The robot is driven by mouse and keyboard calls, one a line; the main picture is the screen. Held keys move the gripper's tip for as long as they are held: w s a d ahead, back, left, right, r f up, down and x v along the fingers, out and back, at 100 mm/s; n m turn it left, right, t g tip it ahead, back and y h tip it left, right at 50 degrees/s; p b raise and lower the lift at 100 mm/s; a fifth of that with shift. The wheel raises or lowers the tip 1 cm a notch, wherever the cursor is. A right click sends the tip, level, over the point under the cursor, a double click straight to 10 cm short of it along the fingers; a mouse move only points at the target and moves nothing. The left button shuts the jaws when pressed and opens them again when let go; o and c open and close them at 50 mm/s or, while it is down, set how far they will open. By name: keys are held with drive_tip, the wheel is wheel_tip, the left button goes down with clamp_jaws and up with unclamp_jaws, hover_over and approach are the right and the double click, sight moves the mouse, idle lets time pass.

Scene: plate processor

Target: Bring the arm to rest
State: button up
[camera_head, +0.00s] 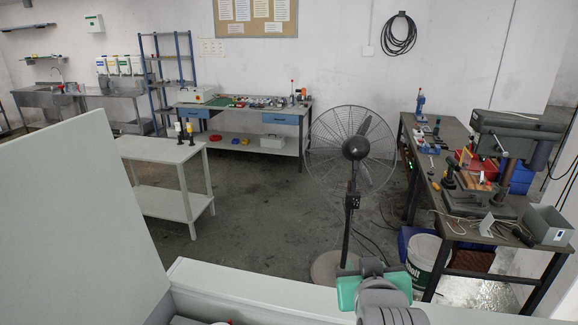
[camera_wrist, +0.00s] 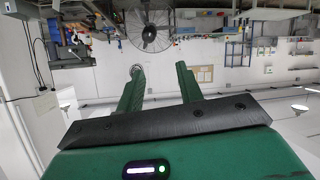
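My gripper (camera_wrist: 159,68) shows in the wrist view, which is upside down. Its two green fingers stand apart with nothing between them, so it is open and empty. The fingers touch nothing that I can see, and the room lies well beyond them. In the head view, a green and grey part of my arm rises at the bottom, right of centre, in front of the fan. The fingers cannot be made out there.
A black pedestal fan (camera_head: 355,148) stands mid-room. A tool-covered workbench (camera_head: 440,222) is on the right, with a white bucket (camera_head: 424,262) beneath. A pale table (camera_head: 160,150) is on the left. A light grey panel (camera_head: 75,220) rises in the left foreground. The floor between is mostly clear.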

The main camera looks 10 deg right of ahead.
drive_tip(key=s+a+r+t, duration=0.4)
drive_tip(key=a+r+t, duration=0.1)
drive_tip(key=a+r, duration=0.65)
drive_tip(key=s+a+r+n+t+y, duration=0.1)
drive_tip(key=s+a+r+t+y, duration=0.15)
drive_tip(key=s+a+r, duration=0.35)
drive_tip(key=s+a+r+n+t+y, duration=0.1)
drive_tip(key=s+a+r+t, duration=0.3)
drive_tip(key=s+r, duration=0.45)
wheel_tip(320, 180, up, 14)
drive_tip(key=p, duration=1.2)
drive_tip(key=shift+s+a+m+t+p, duration=0.25)
drive_tip(key=shift+s+m+t+p, duration=0.05)
drive_tip(key=shift+s+t, duration=0.15)
